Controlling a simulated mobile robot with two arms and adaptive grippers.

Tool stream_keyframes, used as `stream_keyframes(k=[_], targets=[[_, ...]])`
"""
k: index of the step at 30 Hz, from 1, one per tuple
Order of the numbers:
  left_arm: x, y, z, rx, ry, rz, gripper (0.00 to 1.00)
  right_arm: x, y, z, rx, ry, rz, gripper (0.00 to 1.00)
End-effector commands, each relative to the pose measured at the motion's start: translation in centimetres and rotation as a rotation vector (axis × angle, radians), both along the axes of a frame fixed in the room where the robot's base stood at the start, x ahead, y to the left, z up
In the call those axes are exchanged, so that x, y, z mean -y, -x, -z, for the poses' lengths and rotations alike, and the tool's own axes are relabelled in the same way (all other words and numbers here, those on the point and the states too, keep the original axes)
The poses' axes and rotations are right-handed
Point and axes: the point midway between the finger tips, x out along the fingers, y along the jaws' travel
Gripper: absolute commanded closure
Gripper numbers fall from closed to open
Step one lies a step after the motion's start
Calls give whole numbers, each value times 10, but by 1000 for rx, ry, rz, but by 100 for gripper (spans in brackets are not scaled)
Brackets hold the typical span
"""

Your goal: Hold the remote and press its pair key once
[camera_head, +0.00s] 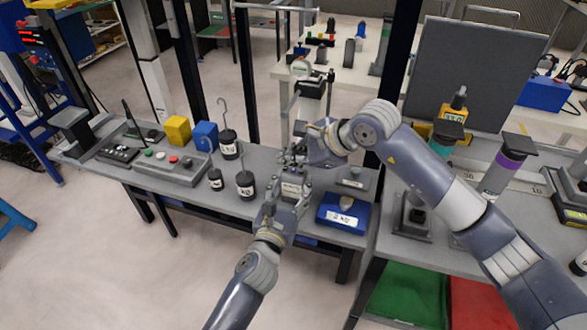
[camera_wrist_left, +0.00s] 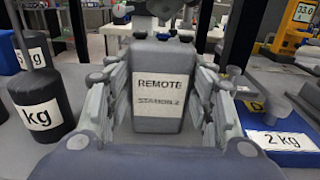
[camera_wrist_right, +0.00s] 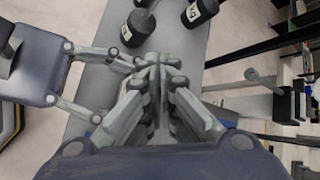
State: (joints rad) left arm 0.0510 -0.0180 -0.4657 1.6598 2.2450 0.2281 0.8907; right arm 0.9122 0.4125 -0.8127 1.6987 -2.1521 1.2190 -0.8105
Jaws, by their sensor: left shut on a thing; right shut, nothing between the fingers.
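The remote (camera_wrist_left: 165,88) is a dark grey block with a white label reading "REMOTE STATION 2" in the left wrist view. My left gripper (camera_head: 291,190) is shut on it, with a finger on each side of the label. The remote looks upright, above the bench. My right gripper (camera_head: 296,158) is shut and empty, close above the remote's top. In the right wrist view its fingertips (camera_wrist_right: 155,65) are together, with my left gripper's fingers (camera_wrist_right: 90,80) beside them at the left.
A blue box marked 2 kg (camera_head: 343,213) stands right of the grippers. Black hooked weights (camera_head: 245,184) stand at the left. A yellow cube (camera_head: 178,130), a blue cube (camera_head: 205,135) and a button panel (camera_head: 172,163) are farther left. A dial gauge stand (camera_head: 301,69) rises behind.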

Motion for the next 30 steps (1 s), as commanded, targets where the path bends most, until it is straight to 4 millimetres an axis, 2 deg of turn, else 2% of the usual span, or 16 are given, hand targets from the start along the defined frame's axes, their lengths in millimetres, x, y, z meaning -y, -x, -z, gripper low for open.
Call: stream_keyframes(k=[30], targets=[[0, 0, 0, -1, 0, 0, 78, 0, 0, 12, -1, 1, 1, 100]])
